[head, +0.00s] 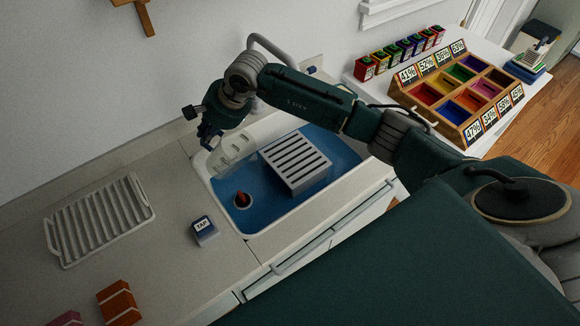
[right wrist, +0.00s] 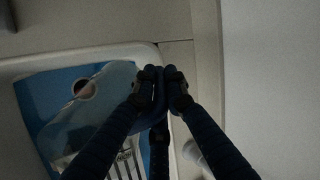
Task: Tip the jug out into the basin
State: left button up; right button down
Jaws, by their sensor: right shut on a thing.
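The basin (head: 258,228) is a white sink with a blue inside, set in the counter; its rim also shows in the right wrist view (right wrist: 75,54). A dark round drain (head: 242,200) with something red in it is near its front left. The jug (head: 232,148) looks clear and faint, over the back left of the basin; it also shows as a see-through shape in the right wrist view (right wrist: 98,100). My right gripper (head: 206,138) is shut on it at the basin's back left edge. I cannot tell the jug's exact tilt or contents. My left gripper is out of view.
A grey slotted block (head: 296,160) stands in the basin. A curved grey pipe (head: 286,50) rises behind my right arm. A coloured compartment tray (head: 455,137) is at right.

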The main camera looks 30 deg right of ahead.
aim_at(208, 145)
jog(key=shift+f, duration=0.1)
jog(key=shift+f+g+h+b, duration=0.5)
jog(key=shift+f+g+h, duration=0.3)
jog(key=shift+f+g, duration=0.5)
jog(key=shift+f, duration=0.1)
jog(key=shift+d, duration=0.1)
notch_tip(208, 145, up, 2)
jog(key=shift+r+t+p, duration=0.1)
jog(key=shift+t+p, duration=0.2)
jog(key=shift+p, duration=0.2)
jog(key=shift+r+p, duration=0.5)
jog(key=shift+r, duration=0.95)
